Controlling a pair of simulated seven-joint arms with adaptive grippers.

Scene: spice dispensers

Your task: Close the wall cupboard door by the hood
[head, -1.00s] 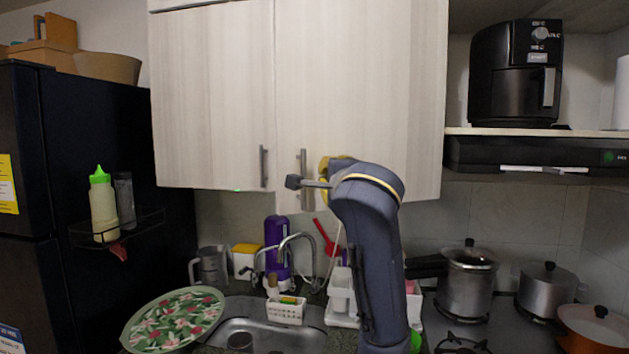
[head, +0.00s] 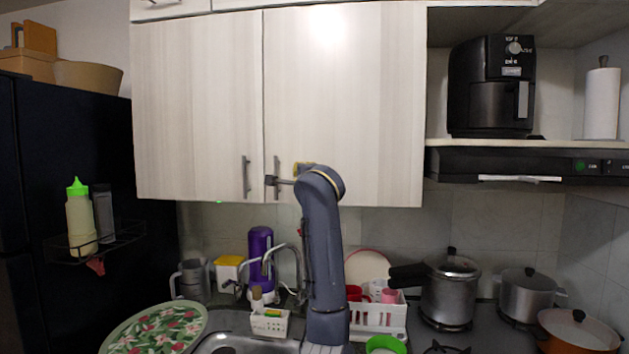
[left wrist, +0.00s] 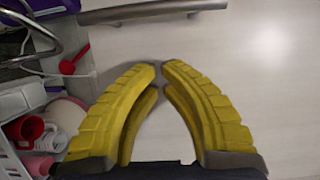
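The right-hand wall cupboard door (head: 350,110), pale wood, hangs left of the hood (head: 520,163). It looks flush or nearly flush with the left-hand door (head: 195,110); a small gap cannot be ruled out. Its bar handle (head: 277,175) is at its lower left. My left gripper (head: 303,168) is at the door's lower part, right of the handle, partly hidden by my arm. In the left wrist view its yellow fingers (left wrist: 159,72) have tips almost together, nothing between them, in front of the door face (left wrist: 255,90), below the handle (left wrist: 150,11). Contact is unclear. My right gripper is not in view.
Below are a sink with a faucet (head: 290,262), a purple bottle (head: 260,255), a white dish rack (head: 378,318) and pots (head: 449,285) on the stove. An air fryer (head: 490,90) stands above the hood. A dark fridge (head: 60,150) is at left.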

